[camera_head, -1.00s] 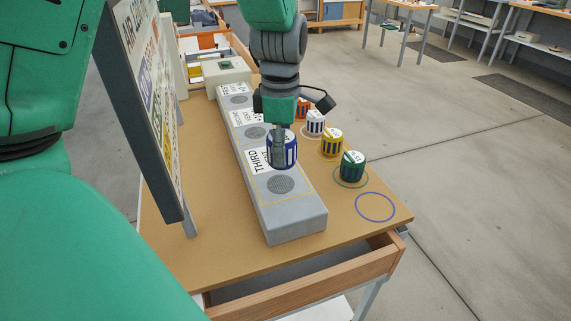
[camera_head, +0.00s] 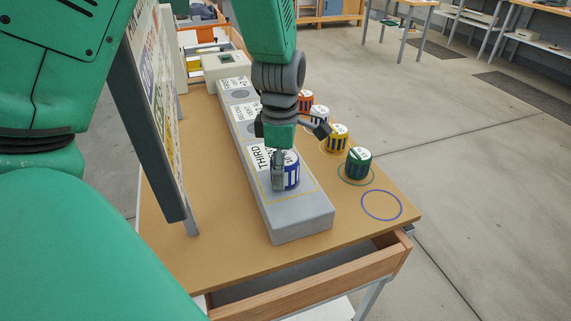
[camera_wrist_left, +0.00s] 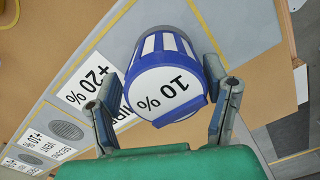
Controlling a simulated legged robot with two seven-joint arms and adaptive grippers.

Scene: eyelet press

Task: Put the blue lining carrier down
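The blue lining carrier (camera_head: 291,172) is upright at the third station of the grey block (camera_head: 303,222), inside the yellow outline, and covers its round grille. I cannot tell whether its base touches the block. Its white top reads "10 %" in the left wrist view (camera_wrist_left: 165,90). My left gripper (camera_head: 282,170) reaches down from above with its fingers on either side of the carrier. The empty blue ring (camera_head: 381,205) lies on the table at the front right. My right gripper is out of view.
Green (camera_head: 358,162), yellow (camera_head: 337,139), white (camera_head: 319,117) and orange (camera_head: 305,101) carriers stand in a row right of the block. A sign board (camera_head: 152,110) stands on the left. An open drawer (camera_head: 310,283) juts out at the front of the wooden table (camera_head: 215,255).

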